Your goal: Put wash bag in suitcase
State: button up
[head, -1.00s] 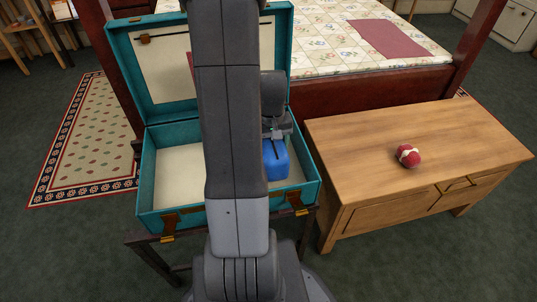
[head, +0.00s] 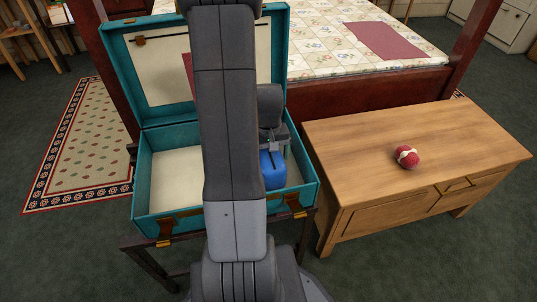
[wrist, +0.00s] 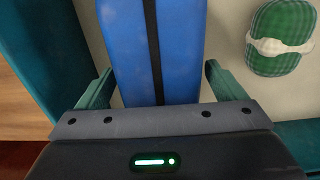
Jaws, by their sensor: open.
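The blue wash bag (head: 272,170) with a dark stripe is inside the right part of the open teal suitcase (head: 168,226), partly hidden by my arm in the head view. In the wrist view the wash bag (wrist: 178,45) lies between my fingers against the cream lining. My gripper (wrist: 160,86) is open, with a finger on each side of the bag and visible gaps between. In the head view my gripper (head: 276,143) is just above the bag.
A green plaid bundle with a white band (wrist: 282,42) lies on the lining beside the bag. The suitcase sits on a dark stand (head: 150,262). A wooden chest (head: 360,150) to the right bears a red-and-white ball (head: 407,157). A bed (head: 325,55) stands behind.

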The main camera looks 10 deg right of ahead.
notch_tip(320, 180, up, 12)
jog(key=p, duration=0.3)
jog(key=shift+r+p, duration=0.25)
jog(key=shift+p, duration=0.15)
dwell(0.9)
